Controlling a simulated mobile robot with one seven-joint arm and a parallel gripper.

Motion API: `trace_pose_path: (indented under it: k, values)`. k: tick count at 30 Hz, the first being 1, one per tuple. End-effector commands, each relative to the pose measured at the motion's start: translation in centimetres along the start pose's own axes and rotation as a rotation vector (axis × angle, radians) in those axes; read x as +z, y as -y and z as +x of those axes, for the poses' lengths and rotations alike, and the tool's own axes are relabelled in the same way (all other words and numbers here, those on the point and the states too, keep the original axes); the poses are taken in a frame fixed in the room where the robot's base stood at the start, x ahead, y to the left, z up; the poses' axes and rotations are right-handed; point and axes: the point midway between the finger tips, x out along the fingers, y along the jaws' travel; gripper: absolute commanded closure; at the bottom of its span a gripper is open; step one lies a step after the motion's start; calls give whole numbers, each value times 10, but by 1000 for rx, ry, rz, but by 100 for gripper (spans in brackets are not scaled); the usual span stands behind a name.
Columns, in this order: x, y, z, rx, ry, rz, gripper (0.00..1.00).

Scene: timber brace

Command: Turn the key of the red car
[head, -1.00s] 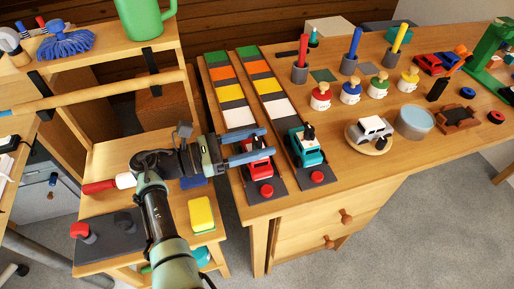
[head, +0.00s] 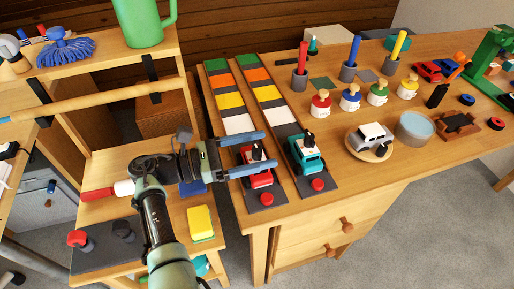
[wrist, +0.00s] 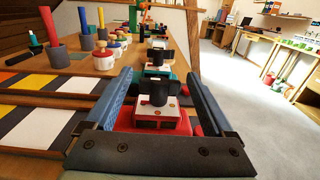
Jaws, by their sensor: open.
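The red car (head: 257,178) sits on the dark lower end of the left coloured strip, near the table's front edge. A black key (head: 256,153) stands up from its top. My gripper (head: 268,149) is open, its two blue fingers reaching in from the left on either side of the key in the head view. In the wrist view the red car (wrist: 186,124), with its white top and black key (wrist: 158,95), lies between the spread fingers. I cannot tell whether a finger touches the car; the key looks clear of both.
A teal car (head: 307,158) with a black key stands just right, beyond the red car. Red buttons (head: 267,199) lie in front of both cars. A silver car (head: 372,138) sits on a round plate. A yellow sponge (head: 201,222) lies on the lower shelf under my arm.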

Motion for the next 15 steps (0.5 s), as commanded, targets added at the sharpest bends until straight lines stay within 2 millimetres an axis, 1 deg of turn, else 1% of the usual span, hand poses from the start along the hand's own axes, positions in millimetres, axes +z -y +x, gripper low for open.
trace_pose_path:
  k: [2,5,8,15]
  values:
    - [0,0,-2,1,0,0,12]
    - [0,-1,-12,3,0,-1,12]
    - [0,-1,-30,4,0,-1,12]
    - [-1,-1,-84,4,1,0,12]
